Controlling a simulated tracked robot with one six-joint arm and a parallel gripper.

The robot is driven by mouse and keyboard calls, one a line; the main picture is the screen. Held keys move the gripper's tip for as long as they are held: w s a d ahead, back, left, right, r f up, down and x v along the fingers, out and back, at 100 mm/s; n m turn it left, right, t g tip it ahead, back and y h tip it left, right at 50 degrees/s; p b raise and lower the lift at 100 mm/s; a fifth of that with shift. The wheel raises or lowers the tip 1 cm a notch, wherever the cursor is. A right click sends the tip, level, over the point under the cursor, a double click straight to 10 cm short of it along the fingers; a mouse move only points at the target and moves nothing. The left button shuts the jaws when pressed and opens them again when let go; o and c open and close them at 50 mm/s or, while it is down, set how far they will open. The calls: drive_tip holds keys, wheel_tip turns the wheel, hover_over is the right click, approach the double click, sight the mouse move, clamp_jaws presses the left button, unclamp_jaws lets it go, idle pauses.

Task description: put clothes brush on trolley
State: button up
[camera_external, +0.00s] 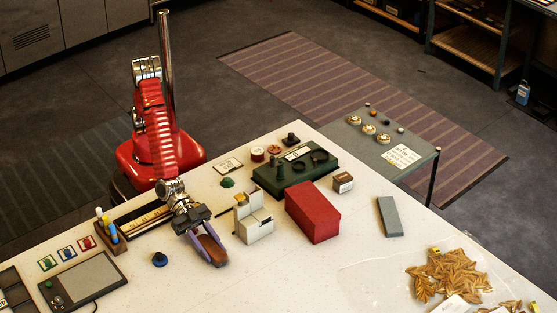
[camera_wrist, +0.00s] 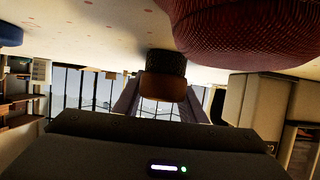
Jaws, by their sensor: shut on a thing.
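The clothes brush (camera_external: 209,246), a brown oval thing, is at my gripper (camera_external: 215,257) over the white table, left of the middle in the external view. The purple fingers lie on either side of it. In the wrist view my fingers (camera_wrist: 160,103) close around a short brown and dark piece (camera_wrist: 164,85), seemingly its handle.
A cream blocky object (camera_external: 254,222) stands just right of my gripper, then a red box (camera_external: 313,212) and a green tray (camera_external: 291,177) with dark rings. A blue knob (camera_external: 159,259) is on the left. A grey block (camera_external: 390,216) and scattered golden pieces (camera_external: 450,275) lie right.

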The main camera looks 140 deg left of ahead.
drive_tip(key=o, duration=1.2)
drive_tip(key=shift+s+r, duration=0.2)
drive_tip(key=shift+s, duration=0.05)
drive_tip(key=v, duration=1.1)
drive_tip(key=shift+s, duration=0.25)
drive_tip(key=shift+r, duration=0.1)
